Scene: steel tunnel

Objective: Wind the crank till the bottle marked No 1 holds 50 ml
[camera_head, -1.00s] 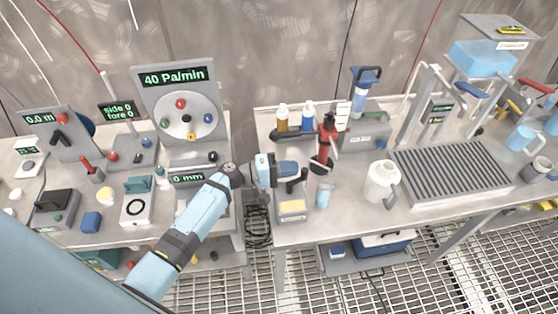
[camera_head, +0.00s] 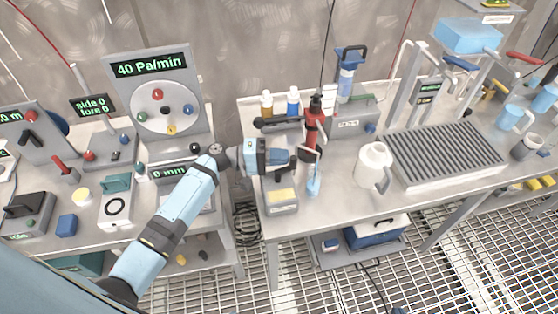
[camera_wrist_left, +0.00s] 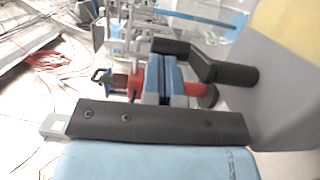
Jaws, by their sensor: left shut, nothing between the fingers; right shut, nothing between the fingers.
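My left gripper (camera_head: 289,160) is shut and empty above a grey box with a yellow label (camera_head: 282,195). A black crank (camera_head: 306,153) shows just past its fingers, partly hidden by them. In the left wrist view the bent crank arm and its round grip (camera_wrist_left: 238,75) lie beside the shut blue fingers (camera_wrist_left: 164,80); I cannot tell whether they touch. An orange bottle (camera_head: 267,104) and a blue bottle (camera_head: 293,101) with white caps stand at the back. No No 1 mark or fill level is readable. My right gripper is out of view.
A red upright device (camera_head: 313,122) and a small light blue vessel (camera_head: 313,183) stand right of the gripper. A white jug (camera_head: 373,165) and a ribbed grey tray (camera_head: 447,153) lie further right. A gap separates this table from the left bench.

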